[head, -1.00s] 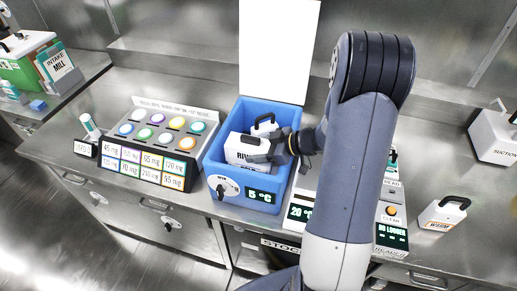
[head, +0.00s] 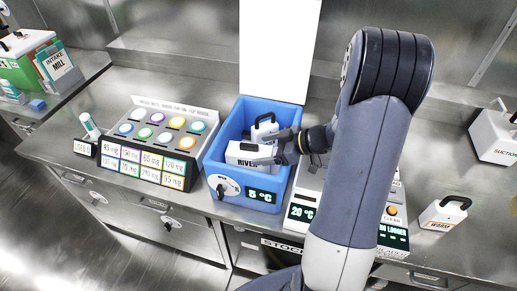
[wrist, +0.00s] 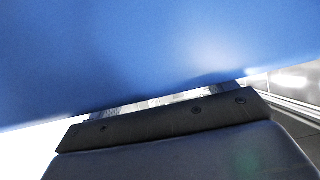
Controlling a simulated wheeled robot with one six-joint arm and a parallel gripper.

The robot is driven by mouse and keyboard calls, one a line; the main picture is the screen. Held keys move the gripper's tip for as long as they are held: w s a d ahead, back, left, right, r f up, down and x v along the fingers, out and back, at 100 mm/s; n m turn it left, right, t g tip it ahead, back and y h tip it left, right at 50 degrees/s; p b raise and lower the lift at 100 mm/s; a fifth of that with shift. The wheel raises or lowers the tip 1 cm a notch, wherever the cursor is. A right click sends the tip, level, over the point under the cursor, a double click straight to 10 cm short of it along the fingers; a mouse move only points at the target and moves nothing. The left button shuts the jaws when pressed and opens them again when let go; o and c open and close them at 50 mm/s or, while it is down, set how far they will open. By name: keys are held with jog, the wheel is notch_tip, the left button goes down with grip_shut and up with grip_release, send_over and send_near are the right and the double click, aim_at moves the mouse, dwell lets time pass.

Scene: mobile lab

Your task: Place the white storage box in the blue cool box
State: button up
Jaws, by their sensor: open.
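A white storage box with a black handle, labelled "RIVER" (head: 244,158), sits inside the blue cool box (head: 228,192), near its front wall. A second white box with a black handle (head: 264,130) stands behind it in the same cool box. My gripper (head: 270,149) is open at the right side of the cool box, its fingers spread and pointing left beside the RIVER box. In the head view one fingertip overlaps the box's right end; I cannot tell if they touch. The wrist view is mostly filled by a close blue surface (wrist: 150,55).
The cool box's white lid (head: 278,50) stands upright behind it. A panel of coloured round pads (head: 160,130) is to the left. A 20 °C unit (head: 300,212) stands close on the right, partly behind my arm. A white box labelled "WARM" (head: 442,215) is farther right.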

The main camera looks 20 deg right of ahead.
jog(key=v, duration=0.9)
jog(key=shift+d+r, duration=0.2)
jog(key=shift+r, duration=0.1)
